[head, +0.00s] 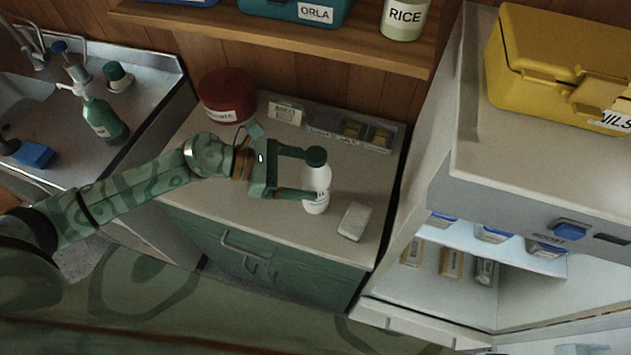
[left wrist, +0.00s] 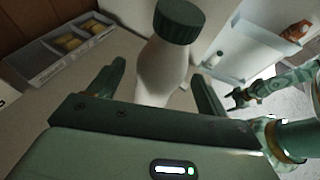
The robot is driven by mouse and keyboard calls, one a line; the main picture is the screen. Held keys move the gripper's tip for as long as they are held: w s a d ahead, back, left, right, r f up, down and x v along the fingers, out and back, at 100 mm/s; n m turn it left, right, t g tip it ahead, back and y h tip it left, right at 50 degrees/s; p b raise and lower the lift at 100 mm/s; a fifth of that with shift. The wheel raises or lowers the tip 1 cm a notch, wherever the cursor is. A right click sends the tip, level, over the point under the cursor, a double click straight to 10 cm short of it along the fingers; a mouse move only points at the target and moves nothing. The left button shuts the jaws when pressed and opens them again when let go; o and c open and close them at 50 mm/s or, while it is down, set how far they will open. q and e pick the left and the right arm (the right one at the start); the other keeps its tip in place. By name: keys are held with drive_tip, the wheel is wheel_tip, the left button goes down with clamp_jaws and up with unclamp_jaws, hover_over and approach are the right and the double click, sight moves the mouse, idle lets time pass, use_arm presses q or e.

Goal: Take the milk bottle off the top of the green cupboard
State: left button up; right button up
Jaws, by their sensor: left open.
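The white milk bottle (head: 318,186) with a dark green cap stands upright on the pale top of the green cupboard (head: 230,192). My left gripper (head: 312,174) is open, with its two fingers reaching to either side of the bottle's upper part. In the left wrist view the bottle (left wrist: 160,75) rises between the open fingers (left wrist: 160,88); its lower part is hidden behind the gripper body. I cannot tell whether either finger touches it. My right gripper (left wrist: 238,98) shows small at the right of the left wrist view, its jaws unclear.
A white block-like item (head: 354,221) lies right of the bottle. A red tin (head: 228,97), a small card (head: 286,112) and a divided tray (head: 350,130) stand behind. A shelf (head: 290,30) hangs above. An open fridge (head: 540,185) with a yellow case (head: 545,70) borders the right.

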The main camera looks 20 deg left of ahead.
sight(316, 176)
use_arm(q)
drive_tip(key=x, duration=0.3)
drive_tip(key=shift+d, duration=0.15)
drive_tip(key=c, duration=1.3)
drive_tip(key=shift+r, duration=0.1)
